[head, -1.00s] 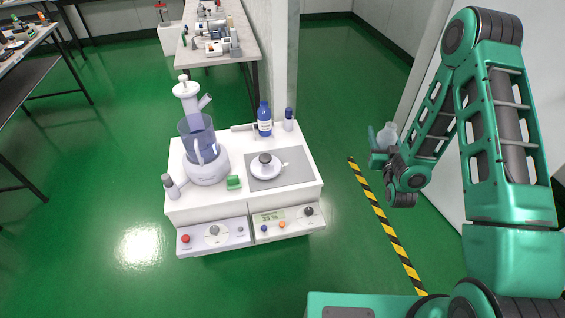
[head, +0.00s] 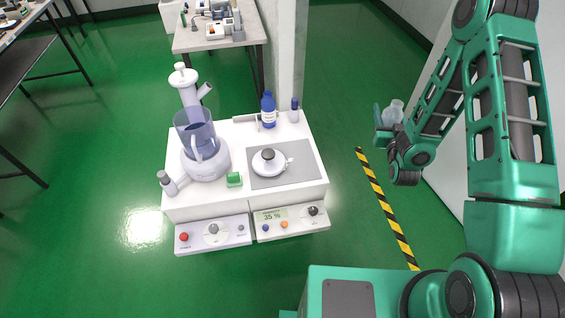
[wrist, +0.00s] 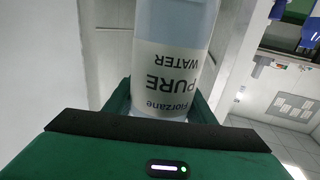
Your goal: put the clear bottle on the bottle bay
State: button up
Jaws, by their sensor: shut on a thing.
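My gripper (head: 385,127) is at the right of the head view, out over the floor and apart from the white workstation. It is shut on the clear bottle (head: 397,108), partly hidden by my arm there. In the wrist view the clear bottle (wrist: 172,65) stands between the fingers. Its white label reads "PURE WATER" upside down in that picture. The white workstation (head: 230,134) has a grey mat (head: 305,172) on its right side. I cannot tell which part of it is the bottle bay.
A pillar (head: 291,50) rises behind. A striped floor line (head: 385,205) runs between workstation and gripper.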

jog(key=a+f+n+y, duration=0.1)
jog(key=a+y, duration=0.1)
jog(key=a, duration=0.6)
jog(key=a+f+n+y, duration=0.1)
jog(key=a+f, duration=0.1)
jog(key=a, duration=0.6)
jog(key=shift+w+a+f+y, duration=0.15)
jog(key=shift+a+f+y, duration=0.15)
jog(key=shift+a+y, duration=0.1)
jog(key=s+a+n+y, duration=0.1)
jog(key=s+a, duration=0.1)
jog(key=a, duration=0.5)
jog(key=s+a+f+n+g+y, duration=0.1)
jog(key=a, duration=0.6)
jog(key=s+a+f+n+y, duration=0.1)
jog(key=s+a, duration=0.1)
jog(key=a, duration=0.6)
jog(key=shift+s+f+g+y, duration=0.15)
jog(key=shift+s+g+y, duration=0.15)
jog(key=shift+y, duration=0.1)
jog(key=w+d+f, duration=0.2)
jog(key=f, duration=0.1)
jog(key=w+d+f, duration=0.3)
jog(key=f, duration=0.1)
jog(key=w+d+f, duration=0.2)
jog(key=w+f, duration=0.1)
jog(key=f, duration=0.1)
jog(key=shift+w+d, duration=0.2)
jog(key=o, duration=1.6)
jog(key=shift+f, duration=0.1)
